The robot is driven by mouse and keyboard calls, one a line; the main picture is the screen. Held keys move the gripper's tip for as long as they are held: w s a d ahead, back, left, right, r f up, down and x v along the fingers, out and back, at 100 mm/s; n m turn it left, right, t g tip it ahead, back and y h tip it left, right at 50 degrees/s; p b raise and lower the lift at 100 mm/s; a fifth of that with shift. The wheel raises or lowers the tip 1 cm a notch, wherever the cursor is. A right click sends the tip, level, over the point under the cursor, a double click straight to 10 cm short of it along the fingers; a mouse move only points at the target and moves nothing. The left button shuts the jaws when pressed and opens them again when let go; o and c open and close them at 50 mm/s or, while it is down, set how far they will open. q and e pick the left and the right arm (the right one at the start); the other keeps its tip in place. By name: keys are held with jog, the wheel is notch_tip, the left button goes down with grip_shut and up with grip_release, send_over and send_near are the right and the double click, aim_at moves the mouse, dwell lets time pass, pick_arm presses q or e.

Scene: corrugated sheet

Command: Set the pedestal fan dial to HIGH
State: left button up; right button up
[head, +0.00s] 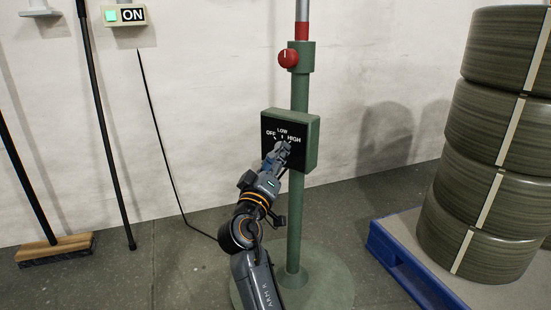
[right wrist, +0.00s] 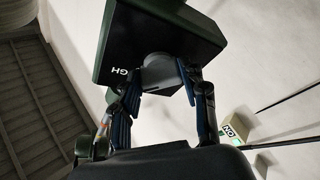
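The fan's dial (right wrist: 160,72) is a grey round knob on the front of a black-faced green control box (head: 314,138) on the fan pole. The head view shows the labels OFF, LOW and HIGH on the box's face. My right gripper (head: 283,150) is at the dial and covers most of it in the head view. In the right wrist view its two fingers (right wrist: 161,80) lie on either side of the knob, their tips appearing to touch it. I cannot tell where the dial points. My left gripper is not in view.
A red knob (head: 288,58) sits higher on the green pole (head: 299,215). A broom (head: 55,250), a dark pole (head: 105,125) and a lit ON sign (head: 124,15) are at left.

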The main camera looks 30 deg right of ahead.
jog(key=o, duration=0.4)
notch_tip(320, 180, up, 10)
jog(key=shift+s+f, duration=0.1)
jog(key=shift+f, duration=0.15)
jog(key=shift+r, duration=0.3)
jog(key=shift+f, duration=0.1)
